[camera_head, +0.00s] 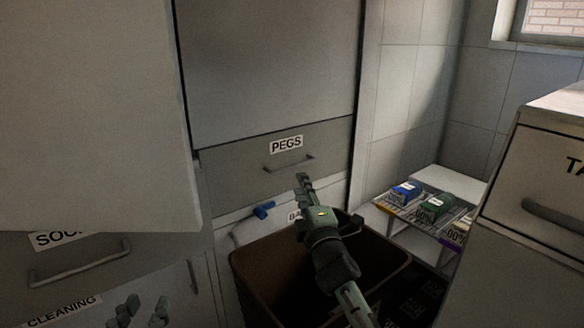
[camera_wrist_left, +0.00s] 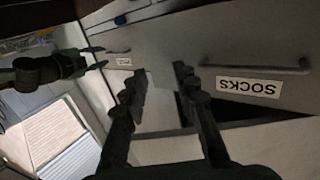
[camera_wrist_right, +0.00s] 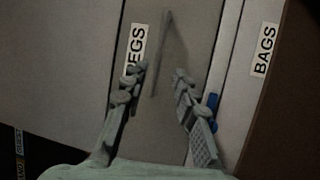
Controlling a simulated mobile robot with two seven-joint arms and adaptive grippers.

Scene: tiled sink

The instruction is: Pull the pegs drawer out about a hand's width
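The pegs drawer (camera_head: 235,170) is a grey front with a PEGS label (camera_head: 286,144) and a bar handle (camera_head: 289,163). It looks shut. My right gripper (camera_head: 304,178) is just in front of and below the handle in the head view. In the right wrist view my right gripper (camera_wrist_right: 161,72) is open, and the handle (camera_wrist_right: 164,45) appears between its fingertips, with no visible contact. My left gripper (camera_head: 142,310) is open and empty, low at the left near the socks and cleaning fronts. It also shows open in the left wrist view (camera_wrist_left: 162,75).
A brown bin (camera_head: 250,262) stands open below the pegs drawer, under my right arm. A pale door or panel (camera_head: 90,110) juts out at left above the socks drawer (camera_head: 150,257). A rack (camera_head: 432,217) with small boxes and a cabinet (camera_head: 535,195) are at right.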

